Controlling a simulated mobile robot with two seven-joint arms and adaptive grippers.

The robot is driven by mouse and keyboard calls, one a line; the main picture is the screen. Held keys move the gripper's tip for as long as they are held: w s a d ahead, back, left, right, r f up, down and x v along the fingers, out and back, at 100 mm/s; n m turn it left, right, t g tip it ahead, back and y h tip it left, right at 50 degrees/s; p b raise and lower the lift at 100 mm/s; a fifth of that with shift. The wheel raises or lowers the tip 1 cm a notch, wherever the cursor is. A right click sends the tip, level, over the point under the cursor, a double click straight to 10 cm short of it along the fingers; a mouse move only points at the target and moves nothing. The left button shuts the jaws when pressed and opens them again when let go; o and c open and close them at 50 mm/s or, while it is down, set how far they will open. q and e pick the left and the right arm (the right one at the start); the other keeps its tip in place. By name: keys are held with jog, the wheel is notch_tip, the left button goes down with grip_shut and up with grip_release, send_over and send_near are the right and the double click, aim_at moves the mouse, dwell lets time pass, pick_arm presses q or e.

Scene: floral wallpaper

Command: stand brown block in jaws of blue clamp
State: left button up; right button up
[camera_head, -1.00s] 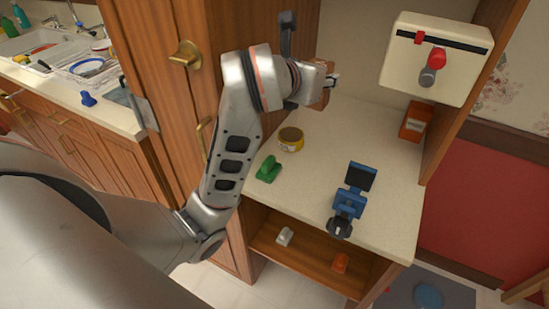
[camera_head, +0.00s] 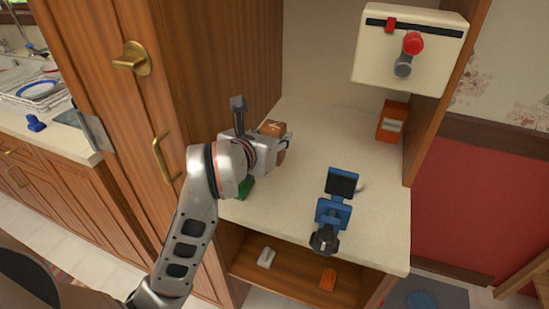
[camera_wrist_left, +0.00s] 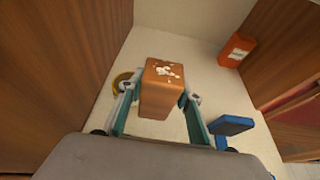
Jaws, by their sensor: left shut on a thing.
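The brown block (camera_wrist_left: 160,92) is held between the fingers of my left gripper (camera_wrist_left: 158,100) in the left wrist view, with pale marks on its end face. In the head view the block (camera_head: 273,128) shows partly behind my left gripper (camera_head: 278,146), above the counter. The blue clamp (camera_head: 333,212) stands on the counter to the right of the gripper, with a dark plate on top and a black knob at the front. A blue part of the clamp (camera_wrist_left: 232,125) shows at lower right in the left wrist view. My right gripper is not in view.
An orange box (camera_head: 392,122) stands at the back right of the counter (camera_head: 290,235). A cream panel with a red knob (camera_head: 410,50) hangs above. A green thing (camera_head: 245,187) is partly hidden behind my gripper. A yellow round tin (camera_wrist_left: 121,82) lies left of the block.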

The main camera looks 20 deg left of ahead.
pick_arm(q)
jog(key=shift+f, duration=0.65)
notch_tip(320, 180, down, 4)
jog(key=shift+r+b, duration=0.2)
jog(key=shift+b, duration=0.5)
jog(key=shift+f, duration=0.25)
jog(key=shift+r, duration=0.1)
jog(key=shift+f, duration=0.25)
jog(key=o, duration=1.1)
jog(key=shift+o, duration=0.2)
jog(key=shift+r, duration=0.1)
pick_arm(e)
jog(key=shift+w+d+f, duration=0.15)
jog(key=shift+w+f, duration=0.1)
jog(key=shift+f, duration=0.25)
